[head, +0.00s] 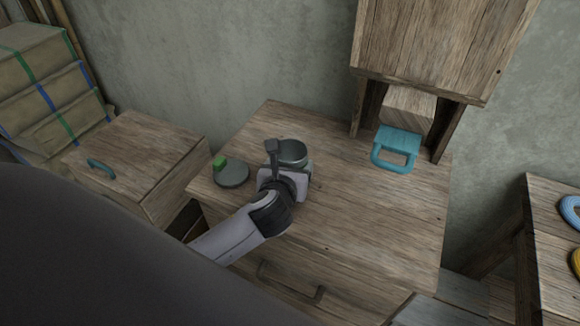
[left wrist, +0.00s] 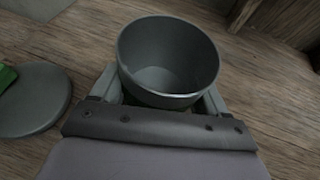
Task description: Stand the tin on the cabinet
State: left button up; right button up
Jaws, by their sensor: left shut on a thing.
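The tin (head: 293,152) is a grey, open-topped round can over the cabinet top (head: 345,205), left of its middle. It is upright, and in the left wrist view the tin (left wrist: 168,62) looks empty inside. My left gripper (head: 285,165) is shut on the tin, with one finger on each side of it. The arm hides the tin's near side and base, so I cannot tell whether it touches the wood. My right gripper is out of view.
A grey round lid (head: 232,175) with a green knob (head: 219,162) lies left of the tin. A teal handled block (head: 396,147) stands at the cabinet's back right, below a raised wooden box (head: 440,45). The cabinet's front right top is clear.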

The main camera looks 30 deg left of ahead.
pick_arm(q)
jog(key=o, duration=1.1)
jog(key=shift+r, duration=0.15)
jog(key=p+v, duration=0.2)
jog(key=v, duration=1)
